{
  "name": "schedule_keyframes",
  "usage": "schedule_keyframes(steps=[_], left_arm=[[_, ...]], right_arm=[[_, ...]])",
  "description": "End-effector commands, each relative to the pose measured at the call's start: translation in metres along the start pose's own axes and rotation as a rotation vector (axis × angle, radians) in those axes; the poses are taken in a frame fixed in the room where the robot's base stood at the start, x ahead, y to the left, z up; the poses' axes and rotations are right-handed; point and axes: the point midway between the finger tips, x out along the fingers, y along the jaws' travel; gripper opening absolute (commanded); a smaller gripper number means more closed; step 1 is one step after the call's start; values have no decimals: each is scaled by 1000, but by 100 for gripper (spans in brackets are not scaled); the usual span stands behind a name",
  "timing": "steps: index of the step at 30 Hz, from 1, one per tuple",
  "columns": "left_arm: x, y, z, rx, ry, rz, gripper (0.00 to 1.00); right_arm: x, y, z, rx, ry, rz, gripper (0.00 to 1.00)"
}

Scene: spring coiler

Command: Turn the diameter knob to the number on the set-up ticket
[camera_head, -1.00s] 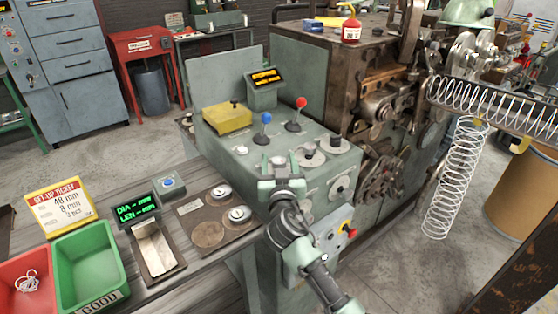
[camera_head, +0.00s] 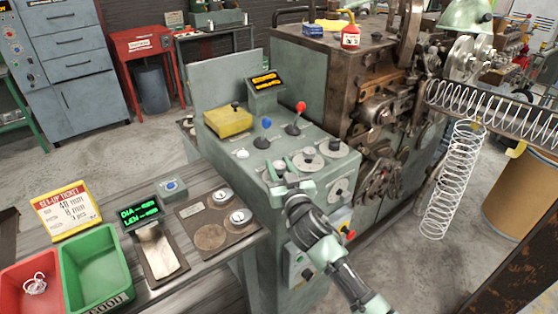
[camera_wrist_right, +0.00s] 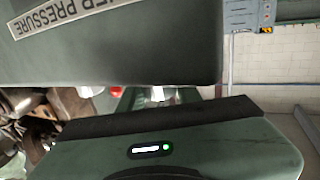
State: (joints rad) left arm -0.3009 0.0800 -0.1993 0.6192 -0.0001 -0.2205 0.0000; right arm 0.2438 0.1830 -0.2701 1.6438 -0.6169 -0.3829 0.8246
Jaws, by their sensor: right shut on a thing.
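The set-up ticket (camera_head: 68,210), white with a yellow frame, stands at the left; its top line looks like 40 or 48 mm. The small black display (camera_head: 141,214) shows green DIA and LEN lines, figures too blurred to read. The green machine console (camera_head: 222,148) carries several round knobs and dials on its right part, including one knob (camera_head: 308,160). My right gripper (camera_head: 291,187) is at the console's front edge, shut on a knob that its fingers mostly hide. The right wrist view shows a gripper pad close up below a panel label ending in "ER PRESSURE" (camera_wrist_right: 75,14). My left gripper is not in view.
Blue (camera_head: 265,124) and red (camera_head: 300,107) ball levers stand on the console beside a yellow box (camera_head: 228,121). A red bin (camera_head: 22,268) and a green bin (camera_head: 72,250) sit on the bench at left. A coiled spring (camera_head: 455,180) hangs at right.

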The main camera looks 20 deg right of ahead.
Motion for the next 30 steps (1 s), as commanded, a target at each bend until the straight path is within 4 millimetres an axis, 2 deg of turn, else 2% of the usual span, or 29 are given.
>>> schedule_keyframes(steps=[1,9,21,30], left_arm=[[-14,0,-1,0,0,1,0],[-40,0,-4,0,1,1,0],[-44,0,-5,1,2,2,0],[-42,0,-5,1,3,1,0]], right_arm=[[0,3,-6,-6,-4,-41,0],[1,4,-5,-12,-2,-282,0],[1,3,-1,-7,0,-545,0],[1,1,-1,-2,0,-623,0]])
